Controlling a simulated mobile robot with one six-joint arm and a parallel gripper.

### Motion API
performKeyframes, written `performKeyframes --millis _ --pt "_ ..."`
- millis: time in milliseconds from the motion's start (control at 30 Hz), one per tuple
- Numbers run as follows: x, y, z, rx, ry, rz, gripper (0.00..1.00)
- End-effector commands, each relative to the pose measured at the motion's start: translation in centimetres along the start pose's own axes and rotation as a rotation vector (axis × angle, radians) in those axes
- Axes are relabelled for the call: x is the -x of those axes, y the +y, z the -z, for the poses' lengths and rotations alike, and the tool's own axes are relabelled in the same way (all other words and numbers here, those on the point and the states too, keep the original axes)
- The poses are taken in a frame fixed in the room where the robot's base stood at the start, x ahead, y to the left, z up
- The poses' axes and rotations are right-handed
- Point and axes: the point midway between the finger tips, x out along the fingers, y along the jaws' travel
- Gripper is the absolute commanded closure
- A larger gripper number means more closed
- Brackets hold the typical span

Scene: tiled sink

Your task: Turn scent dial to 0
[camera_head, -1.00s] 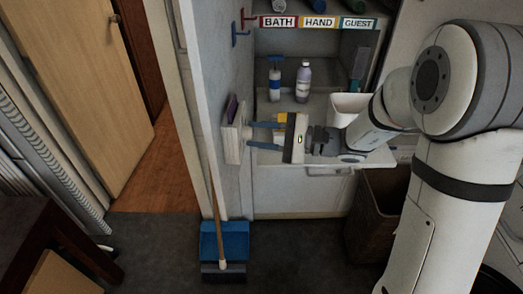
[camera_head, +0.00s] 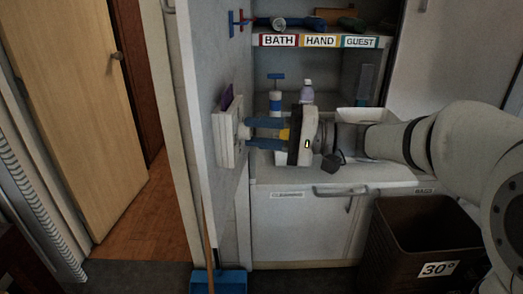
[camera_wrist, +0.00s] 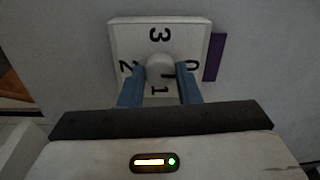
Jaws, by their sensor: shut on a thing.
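The scent dial's square white plate (camera_head: 228,139) is fixed to the side wall left of the shelves. In the wrist view the plate (camera_wrist: 122,36) carries the numbers 3, 2, 1 and 0, with 0 at the right and 3 at the top. A round pale knob (camera_wrist: 160,66) sits at its middle. My gripper (camera_head: 250,133) reaches left to the plate, its two blue fingers on either side of the knob and shut on it; it also shows in the wrist view (camera_wrist: 160,80). A dark mark lies on the knob's right side, toward 0. The fingers partly cover the 2 and 0.
A purple strip (camera_wrist: 214,57) is beside the plate. Below are a white cabinet (camera_head: 300,225), a brown bin (camera_head: 420,240) and a blue dustpan (camera_head: 218,281).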

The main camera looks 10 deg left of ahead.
Motion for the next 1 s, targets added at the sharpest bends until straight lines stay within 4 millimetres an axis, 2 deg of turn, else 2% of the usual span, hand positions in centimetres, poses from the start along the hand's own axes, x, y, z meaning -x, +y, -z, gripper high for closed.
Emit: performKeyframes --millis 300,733,767,1000 --pt "0.00 0.09 0.02 0.077 -0.002 0.000 0.93" --pt "0.00 -0.01 0.04 0.083 -0.002 0.000 0.93" --pt "0.00 -0.01 0.03 0.083 -0.002 0.000 0.68" --pt "0.01 0.01 0.03 0.082 -0.002 0.000 0.48"
